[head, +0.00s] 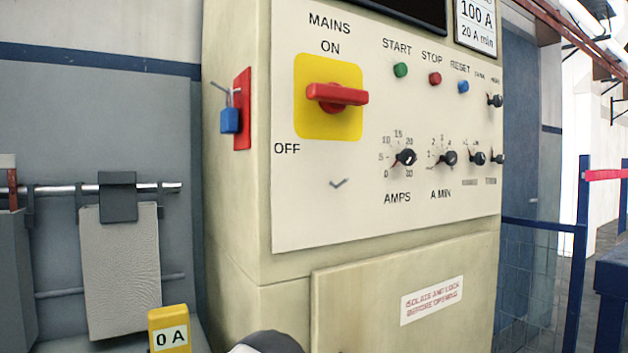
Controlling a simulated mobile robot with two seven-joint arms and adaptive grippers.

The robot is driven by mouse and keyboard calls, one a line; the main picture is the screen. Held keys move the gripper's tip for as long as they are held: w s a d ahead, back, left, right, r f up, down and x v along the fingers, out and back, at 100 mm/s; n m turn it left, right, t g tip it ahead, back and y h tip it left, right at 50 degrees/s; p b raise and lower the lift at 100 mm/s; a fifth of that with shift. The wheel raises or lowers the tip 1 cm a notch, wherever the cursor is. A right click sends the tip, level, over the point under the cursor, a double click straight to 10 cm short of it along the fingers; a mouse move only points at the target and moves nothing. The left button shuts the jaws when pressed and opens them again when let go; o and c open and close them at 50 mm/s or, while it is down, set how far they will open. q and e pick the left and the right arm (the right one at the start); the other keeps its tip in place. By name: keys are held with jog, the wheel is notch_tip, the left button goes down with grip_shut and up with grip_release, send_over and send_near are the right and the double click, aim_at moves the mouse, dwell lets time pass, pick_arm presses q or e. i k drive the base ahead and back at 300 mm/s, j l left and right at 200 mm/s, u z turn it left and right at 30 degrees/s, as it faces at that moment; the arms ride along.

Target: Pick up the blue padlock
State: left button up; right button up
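The blue padlock (230,120) hangs from a grey hook on a red plate (242,108). The plate is fixed to the left side of the cream control cabinet (235,200). The padlock hangs upright and nothing of mine touches it. Neither gripper can be made out in the head view. A rounded black and white part, likely of my own arm, shows at the bottom edge below the cabinet's left corner.
The cabinet front has a red mains handle (337,96) on a yellow plate, a small empty hook (338,183), buttons and knobs. At left, a grey plate (122,265) hangs from a metal bar (70,189). A yellow "0 A" meter (170,330) stands below. Space before the padlock looks clear.

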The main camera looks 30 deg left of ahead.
aim_at(229, 120)
jog(key=u, duration=1.5)
